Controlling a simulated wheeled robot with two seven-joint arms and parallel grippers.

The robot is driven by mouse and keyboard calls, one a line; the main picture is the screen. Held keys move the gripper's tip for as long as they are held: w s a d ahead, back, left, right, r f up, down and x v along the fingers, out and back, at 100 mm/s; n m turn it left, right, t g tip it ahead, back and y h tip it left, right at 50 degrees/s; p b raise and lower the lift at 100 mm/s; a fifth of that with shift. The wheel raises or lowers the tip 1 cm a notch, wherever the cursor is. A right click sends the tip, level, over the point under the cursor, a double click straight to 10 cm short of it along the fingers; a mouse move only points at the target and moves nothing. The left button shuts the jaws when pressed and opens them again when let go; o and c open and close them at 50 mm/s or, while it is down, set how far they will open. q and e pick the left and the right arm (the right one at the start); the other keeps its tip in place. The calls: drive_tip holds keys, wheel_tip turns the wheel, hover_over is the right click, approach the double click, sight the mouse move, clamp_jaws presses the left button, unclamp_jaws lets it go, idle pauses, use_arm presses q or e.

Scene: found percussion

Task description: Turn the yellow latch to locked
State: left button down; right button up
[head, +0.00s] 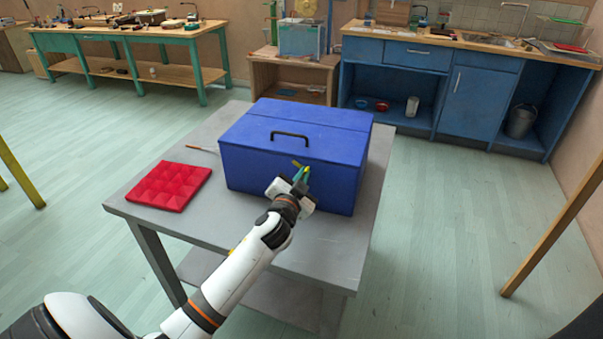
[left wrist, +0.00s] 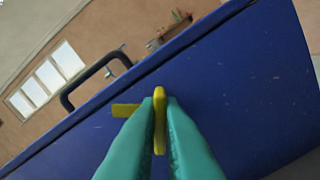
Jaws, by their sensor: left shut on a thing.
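A blue box (head: 262,168) with a black handle (head: 289,136) on its lid stands on the grey table. The yellow latch (head: 297,164) is on the front face of the box, near its upper edge. In the left wrist view the latch (left wrist: 159,108) shows as a yellow bar with a short arm sticking out to the left. My left gripper (head: 301,176) is shut on the yellow latch, with its green fingers on either side of the bar. The fingers hide part of the latch in the head view. My right gripper is not in view.
A red padded square (head: 167,186) lies on the grey table (head: 333,240) left of the box. A thin stick (head: 202,149) lies behind it. The tabletop in front of the box is clear. Workbenches and blue cabinets (head: 468,93) stand along the far wall.

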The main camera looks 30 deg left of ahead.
use_arm(q)
drive_tip(key=m+p, duration=0.1)
drive_tip(key=m, duration=0.4)
drive_tip(key=shift+d+m+p, duration=0.1)
drive_tip(key=shift+m+p, duration=0.2)
drive_tip(key=m+p, duration=0.1)
drive_tip(key=m, duration=0.4)
drive_tip(key=shift+f, duration=0.15)
drive_tip(key=shift+m, duration=0.3)
drive_tip(key=c, duration=1.6)
unclamp_jaws()
drive_tip(key=shift+o, duration=0.2)
